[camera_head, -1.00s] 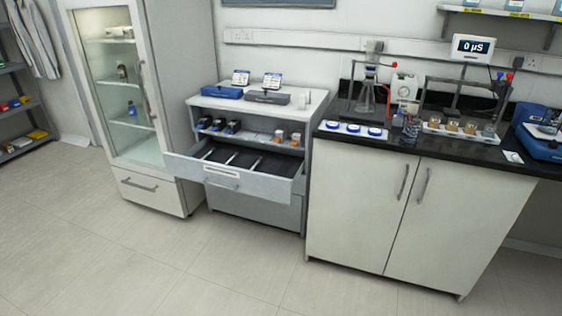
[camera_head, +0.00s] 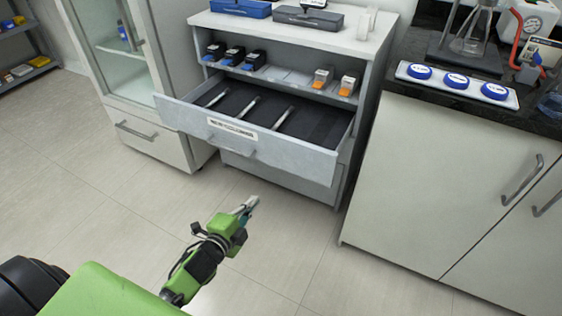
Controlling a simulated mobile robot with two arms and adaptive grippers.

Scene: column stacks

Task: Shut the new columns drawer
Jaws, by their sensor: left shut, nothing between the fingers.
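The drawer (camera_head: 285,157) of the white cabinet is pulled well out. Its grey front carries a white label (camera_head: 232,128) and a bar handle (camera_head: 231,145). Inside, on a dark liner, lie several thin pale column-like rods (camera_head: 252,105). My left gripper (camera_head: 250,204) is shut and empty, over the floor in front of the drawer. It is apart from the drawer front and appears below it in the picture. My right gripper is out of view.
Above the drawer, an open shelf (camera_head: 300,91) holds several small boxes. A glass-door fridge (camera_head: 150,148) stands at the left. A counter cabinet (camera_head: 440,180) with a black top stands at the right. The floor (camera_head: 285,235) in front is clear.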

